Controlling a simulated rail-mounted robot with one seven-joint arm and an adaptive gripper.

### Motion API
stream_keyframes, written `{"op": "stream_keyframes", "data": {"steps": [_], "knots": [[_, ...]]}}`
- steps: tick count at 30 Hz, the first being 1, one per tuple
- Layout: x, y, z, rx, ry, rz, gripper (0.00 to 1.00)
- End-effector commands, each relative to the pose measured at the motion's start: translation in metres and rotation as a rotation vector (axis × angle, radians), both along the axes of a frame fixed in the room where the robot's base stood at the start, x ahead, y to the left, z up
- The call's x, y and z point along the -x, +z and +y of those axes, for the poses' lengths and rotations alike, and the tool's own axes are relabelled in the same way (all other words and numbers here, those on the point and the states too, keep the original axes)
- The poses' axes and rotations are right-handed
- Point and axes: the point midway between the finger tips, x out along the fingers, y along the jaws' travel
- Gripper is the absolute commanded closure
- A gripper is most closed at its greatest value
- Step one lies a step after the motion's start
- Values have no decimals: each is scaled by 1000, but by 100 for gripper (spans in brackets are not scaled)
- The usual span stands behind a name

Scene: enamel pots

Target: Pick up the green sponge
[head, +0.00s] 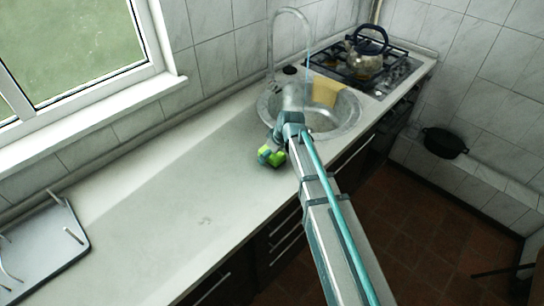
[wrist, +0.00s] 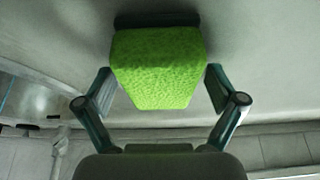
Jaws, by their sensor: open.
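The green sponge (head: 271,155) lies on the counter just left of the round sink in the head view. In the wrist view the sponge (wrist: 157,68) is large and bright green, with a dark layer behind its far edge. My gripper (wrist: 159,92) is open, with one finger on each side of the sponge's near part. A gap shows between the sponge and the right finger; the left finger is very close to it, and I cannot tell whether it touches. In the head view my arm reaches over the counter edge and partly hides the gripper.
The round sink (head: 349,122) with a tall tap (head: 271,45) and a yellow cloth (head: 325,91) is beside the sponge. A kettle (head: 367,60) stands on the hob (head: 396,75). A grey dish rack (head: 42,250) is at the left. The counter (head: 190,190) between is clear.

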Motion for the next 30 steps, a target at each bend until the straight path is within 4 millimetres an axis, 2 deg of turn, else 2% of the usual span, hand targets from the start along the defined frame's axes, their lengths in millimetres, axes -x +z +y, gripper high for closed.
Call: {"op": "stream_keyframes", "data": {"steps": [11,20,22,23,30], "knots": [[0,-1,0,0,0,0,6],[0,-1,0,0,0,0,54],[0,-1,0,0,0,0,54],[0,-1,0,0,0,0,58],[0,0,0,0,0,0,58]]}}
